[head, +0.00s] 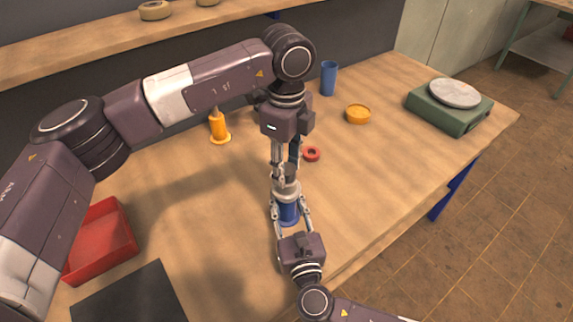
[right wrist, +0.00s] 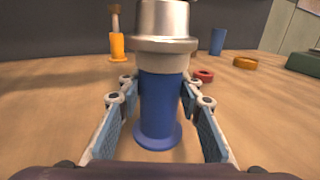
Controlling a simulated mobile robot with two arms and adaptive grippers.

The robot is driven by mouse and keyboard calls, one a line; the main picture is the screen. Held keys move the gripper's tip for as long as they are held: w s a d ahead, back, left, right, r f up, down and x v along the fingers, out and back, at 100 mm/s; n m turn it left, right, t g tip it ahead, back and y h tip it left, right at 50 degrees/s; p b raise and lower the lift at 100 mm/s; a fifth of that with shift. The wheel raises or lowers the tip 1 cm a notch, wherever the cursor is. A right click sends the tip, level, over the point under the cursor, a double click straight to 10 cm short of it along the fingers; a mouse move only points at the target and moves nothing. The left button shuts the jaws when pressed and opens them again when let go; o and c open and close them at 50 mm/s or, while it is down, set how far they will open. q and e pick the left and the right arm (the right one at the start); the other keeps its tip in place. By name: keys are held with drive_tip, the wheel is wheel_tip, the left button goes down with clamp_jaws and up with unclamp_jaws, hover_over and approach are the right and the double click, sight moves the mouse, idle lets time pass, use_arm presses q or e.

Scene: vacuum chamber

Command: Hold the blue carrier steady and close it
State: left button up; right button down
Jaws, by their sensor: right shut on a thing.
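The blue carrier (head: 289,213) stands upright near the table's front edge, with a wide foot in the right wrist view (right wrist: 157,120). A silver metal cap (right wrist: 164,22) sits on its top, above a pale collar; I cannot tell how firmly it is seated. My right gripper (right wrist: 157,88) is shut on the carrier, one finger on each side. My left gripper (head: 285,172) points straight down from above, its fingers at the top of the cap. Whether its fingers press on the cap is not clear, and they do not show in the right wrist view.
A red ring (head: 311,154) lies just behind the carrier. An orange tool (head: 218,128), a blue cup (head: 328,78) and an orange lid (head: 357,114) stand farther back. A green scale (head: 448,112) is at right. A red tray (head: 101,244) and black mat (head: 130,298) are at left.

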use_arm(q)
clamp_jaws()
drive_tip(key=m, duration=1)
drive_tip(key=shift+m, duration=0.3)
drive_tip(key=m, duration=0.5)
drive_tip(key=shift+m, duration=0.4)
drive_tip(key=m, duration=0.5)
drive_tip(key=shift+m, duration=0.3)
drive_tip(key=m, duration=0.5)
drive_tip(key=shift+m, duration=0.3)
drive_tip(key=m, duration=0.5)
drive_tip(key=shift+m, duration=0.4)
drive_tip(key=m, duration=0.5)
drive_tip(key=shift+f+m, duration=0.1)
drive_tip(key=shift+m, duration=0.2)
drive_tip(key=m, duration=0.5)
drive_tip(key=o, duration=0.6)
unclamp_jaws()
drive_tip(key=shift+c, duration=0.2)
wheel_tip(320, 180, up, 12)
